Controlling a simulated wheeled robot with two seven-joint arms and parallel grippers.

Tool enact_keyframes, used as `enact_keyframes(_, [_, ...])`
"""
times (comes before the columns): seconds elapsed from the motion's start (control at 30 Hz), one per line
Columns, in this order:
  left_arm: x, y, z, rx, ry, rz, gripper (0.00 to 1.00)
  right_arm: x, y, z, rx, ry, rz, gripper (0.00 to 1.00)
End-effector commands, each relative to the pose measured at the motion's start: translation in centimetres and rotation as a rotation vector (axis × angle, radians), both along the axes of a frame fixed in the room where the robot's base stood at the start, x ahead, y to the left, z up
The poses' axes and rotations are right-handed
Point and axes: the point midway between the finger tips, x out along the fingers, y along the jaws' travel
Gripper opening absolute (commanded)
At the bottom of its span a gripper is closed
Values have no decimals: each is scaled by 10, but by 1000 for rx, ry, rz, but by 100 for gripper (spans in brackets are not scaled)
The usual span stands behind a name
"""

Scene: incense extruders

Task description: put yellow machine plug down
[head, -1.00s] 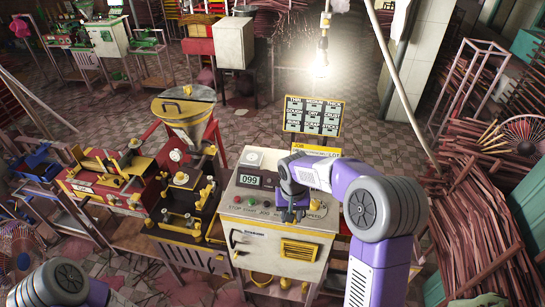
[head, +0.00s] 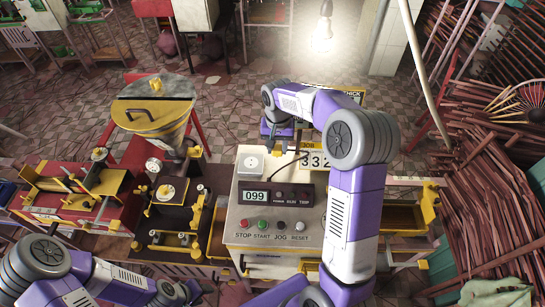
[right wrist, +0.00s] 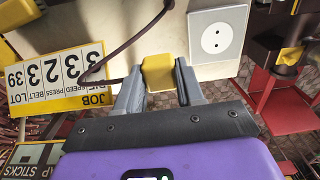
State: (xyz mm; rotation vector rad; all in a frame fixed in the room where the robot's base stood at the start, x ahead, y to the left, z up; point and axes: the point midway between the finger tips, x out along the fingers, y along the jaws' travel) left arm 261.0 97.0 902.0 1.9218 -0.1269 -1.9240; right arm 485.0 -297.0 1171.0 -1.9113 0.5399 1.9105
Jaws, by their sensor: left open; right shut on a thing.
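The yellow plug (right wrist: 158,73) is between the fingers of my right gripper (right wrist: 158,85) in the right wrist view. A dark cord (right wrist: 140,35) runs near it and loops past the job board. My left gripper (head: 183,293) is open and empty at the bottom edge.
The red and yellow press (head: 75,200) and the hopper (head: 155,115) stand to the left. Incense stick bundles (head: 480,200) fill the right side.

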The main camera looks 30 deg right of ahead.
Motion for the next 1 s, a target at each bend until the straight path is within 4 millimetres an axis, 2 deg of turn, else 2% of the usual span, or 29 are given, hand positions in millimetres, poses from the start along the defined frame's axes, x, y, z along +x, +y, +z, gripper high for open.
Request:
enact_keyframes(0.1, [0, 0, 2, 0, 0, 0, 43, -1, 0, -23, 1, 4, 0, 0])
enact_keyframes(0.37, [0, 0, 3, 0, -1, 0, 43, 0, 0, -46, 1, 3, 0, 0])
enact_keyframes(0.53, [0, 0, 6, 0, -1, 0, 43, 0, 0, -69, 1, 3, 0, 0])
enact_keyframes(1.0, [0, 0, -1, 0, -1, 0, 43, 0, 0, -80, 0, -1, 0, 0])
